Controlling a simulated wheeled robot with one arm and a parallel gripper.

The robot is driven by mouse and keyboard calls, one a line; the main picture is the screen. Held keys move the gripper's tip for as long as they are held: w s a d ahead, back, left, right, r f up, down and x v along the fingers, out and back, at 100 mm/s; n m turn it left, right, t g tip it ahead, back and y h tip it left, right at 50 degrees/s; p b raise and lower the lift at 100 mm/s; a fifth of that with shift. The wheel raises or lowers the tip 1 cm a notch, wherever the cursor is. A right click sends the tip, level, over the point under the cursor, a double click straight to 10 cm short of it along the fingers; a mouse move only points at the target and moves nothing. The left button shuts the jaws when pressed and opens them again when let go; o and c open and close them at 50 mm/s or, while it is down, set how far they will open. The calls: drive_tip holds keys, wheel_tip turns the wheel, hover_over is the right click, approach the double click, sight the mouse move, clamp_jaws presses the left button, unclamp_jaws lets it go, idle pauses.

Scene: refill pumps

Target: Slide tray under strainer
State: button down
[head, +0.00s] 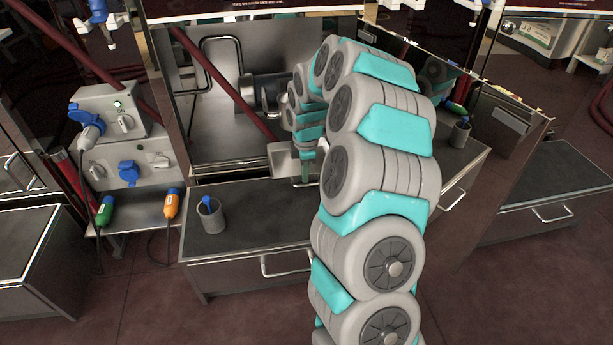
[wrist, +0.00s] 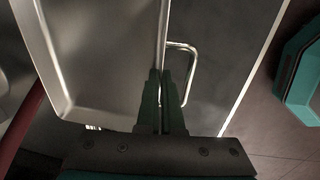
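In the wrist view, a shallow grey metal tray (wrist: 100,45) with a raised rim and rounded corner fills the left. A loop handle (wrist: 191,65) stands out right of its long edge. My gripper (wrist: 161,76) has its two narrow dark-green fingers close together at that edge, beside the handle. Whether they clamp the rim is unclear. In the head view, my gripper (head: 307,178) points down beside the metal recess, partly hidden by my arm. I cannot make out the strainer.
A dark-topped drawer unit (head: 250,230) with a grey cup (head: 210,217) stands in front of the recess. Another cup (head: 460,133) stands on the right counter. A socket box (head: 120,165) and orange plug (head: 172,203) are at left. Dark red poles cross the left side.

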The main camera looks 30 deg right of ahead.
drive_tip(key=shift+w+d+f, duration=0.1)
drive_tip(key=shift+w+f, duration=0.05)
drive_tip(key=shift+w, duration=0.25)
drive_tip(key=shift+w+p, duration=0.35)
drive_tip(key=shift+w+d+p, duration=0.2)
drive_tip(key=shift+w+p, duration=0.15)
drive_tip(key=shift+w, duration=0.2)
drive_tip(key=shift+w+d+p, duration=0.2)
drive_tip(key=shift+w+p, duration=0.1)
drive_tip(key=shift+w, duration=0.2)
drive_tip(key=shift+w+d+p, duration=0.35)
drive_tip(key=shift+w+p, duration=0.15)
drive_tip(key=shift+w, duration=0.8)
drive_tip(key=shift+w+d+p, duration=0.4)
drive_tip(key=shift+w+p, duration=0.1)
drive_tip(key=shift+w, duration=0.8)
drive_tip(key=shift+w+d+p, duration=0.35)
drive_tip(key=shift+w+p, duration=0.15)
drive_tip(key=shift+w, duration=0.95)
drive_tip(key=shift+f, duration=0.45)
drive_tip(key=c, duration=1)
unclamp_jaws()
